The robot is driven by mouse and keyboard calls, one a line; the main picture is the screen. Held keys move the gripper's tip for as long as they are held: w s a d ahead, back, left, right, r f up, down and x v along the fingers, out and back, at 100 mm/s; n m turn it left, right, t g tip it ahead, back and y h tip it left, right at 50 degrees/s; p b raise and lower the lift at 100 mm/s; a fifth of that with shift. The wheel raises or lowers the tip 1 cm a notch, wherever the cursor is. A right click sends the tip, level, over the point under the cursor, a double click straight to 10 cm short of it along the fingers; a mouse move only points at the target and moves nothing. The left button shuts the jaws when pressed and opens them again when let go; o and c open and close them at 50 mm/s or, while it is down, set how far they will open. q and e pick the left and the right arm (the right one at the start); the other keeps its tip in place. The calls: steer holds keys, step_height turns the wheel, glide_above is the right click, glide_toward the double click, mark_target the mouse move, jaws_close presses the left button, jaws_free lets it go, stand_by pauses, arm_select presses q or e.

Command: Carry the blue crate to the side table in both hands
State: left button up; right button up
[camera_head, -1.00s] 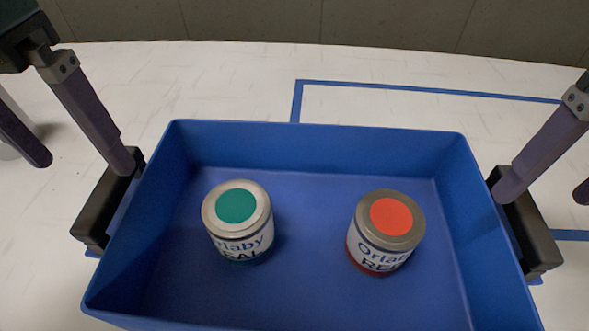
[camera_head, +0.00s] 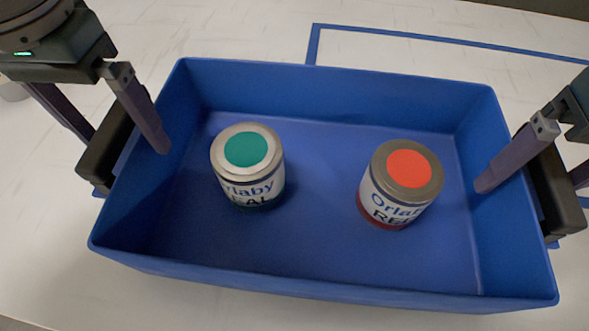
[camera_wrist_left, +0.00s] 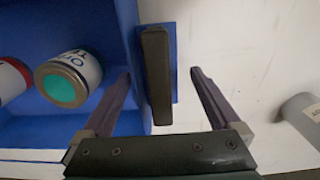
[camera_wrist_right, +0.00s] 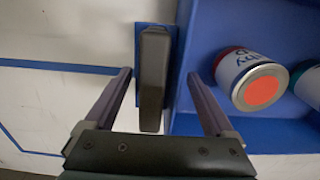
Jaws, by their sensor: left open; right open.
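The blue crate (camera_head: 320,277) stands on a white surface, upright, with a black handle on each short side. Inside are a teal-topped can (camera_head: 248,165) and a red-topped can (camera_head: 400,184), both upright. My left gripper (camera_wrist_left: 160,72) is open. Its fingers straddle the left handle (camera_wrist_left: 157,75), one inside the crate and one outside. My right gripper (camera_wrist_right: 158,72) is open and straddles the right handle (camera_wrist_right: 153,80) the same way. Both wrist views show a gap between the fingers and the handle.
A blue line (camera_head: 450,40) marks an outline on the white surface behind the crate. A grey-and-white can (camera_wrist_left: 300,118) stands outside the crate, to its left in the head view. The side table cannot be made out.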

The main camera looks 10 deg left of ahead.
arm_select(q)
steer(key=shift+f, duration=1.15)
arm_select(e)
steer(key=shift+f, duration=1.1)
arm_select(q)
steer(key=shift+c, duration=0.3)
arm_select(e)
steer(key=shift+c, duration=0.4)
arm_select(q)
steer(key=shift+d, duration=0.1)
steer(key=c, duration=1.4)
arm_select(e)
steer(key=shift+a, duration=0.1)
jaws_close()
arm_select(q)
jaws_close()
steer(key=shift+d+r, duration=0.1)
steer(key=shift+r, duration=0.05)
arm_select(e)
steer(key=shift+a+r, duration=0.1)
